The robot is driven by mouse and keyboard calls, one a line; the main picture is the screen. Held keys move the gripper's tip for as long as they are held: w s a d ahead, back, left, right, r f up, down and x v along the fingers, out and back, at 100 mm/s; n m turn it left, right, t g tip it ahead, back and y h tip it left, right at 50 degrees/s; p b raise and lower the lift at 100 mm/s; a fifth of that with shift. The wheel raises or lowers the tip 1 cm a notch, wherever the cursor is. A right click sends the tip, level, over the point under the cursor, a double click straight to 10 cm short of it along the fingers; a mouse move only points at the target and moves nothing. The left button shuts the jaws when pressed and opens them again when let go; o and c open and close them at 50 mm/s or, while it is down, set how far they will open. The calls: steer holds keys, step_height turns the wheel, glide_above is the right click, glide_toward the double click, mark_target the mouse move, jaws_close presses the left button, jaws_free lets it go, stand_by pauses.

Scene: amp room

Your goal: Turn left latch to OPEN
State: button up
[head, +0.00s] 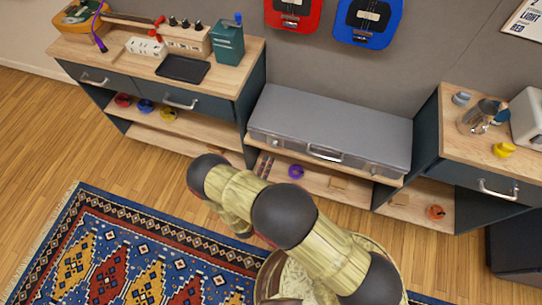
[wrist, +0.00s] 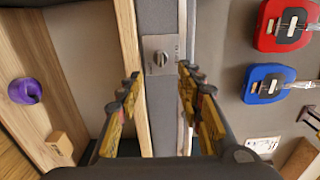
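The grey case (head: 330,122) lies closed on the middle shelf unit in the head view, with a handle (head: 325,154) at its front. In the wrist view, a square metal plate carries a small turning latch (wrist: 160,59). It appears to be the left latch; any marking on the plate is too small to read. My gripper (wrist: 158,77) is open and empty in the wrist view. Its fingers are spread on either side of the latch's line, with the latch ahead of the tips and apart from them. The gripper cannot be made out in the head view.
A purple ring (head: 296,172) sits on the shelf below the case. A red guitar (head: 293,12) and a blue guitar (head: 368,20) hang on the wall above. Cabinets flank the case. A patterned rug (head: 130,250) covers the floor in front.

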steer(key=shift+v, duration=1.8)
steer(key=s+d+m+g+h, duration=0.5)
steer(key=s+d+m, duration=0.1)
steer(key=d+m, duration=0.3)
steer(key=s+d+r+m+g+h, duration=0.1)
steer(key=s+d+r+m+g, duration=0.15)
steer(key=r+m+g, duration=0.45)
steer(key=s+d+r+m+g+h, duration=0.15)
steer(key=s+r+m, duration=0.3)
steer(key=m, duration=0.45)
step_height(320, 180, up, 22)
steer(key=s+a+m+g+y+p, duration=0.2)
steer(key=m+g+y, duration=0.3)
steer(key=m+y, duration=0.95)
steer(key=d+r+m+t, duration=0.3)
steer(key=d+r+m, duration=0.1)
steer(key=r, duration=0.6)
steer(key=s+d+r+m+t, duration=0.1)
steer(key=d+r+m+t, duration=0.3)
steer(key=r, duration=0.6)
steer(key=shift+s+d+m+h+p, duration=0.25)
steer(key=shift+d+m+h+p, duration=0.2)
steer(key=shift+m, duration=0.7)
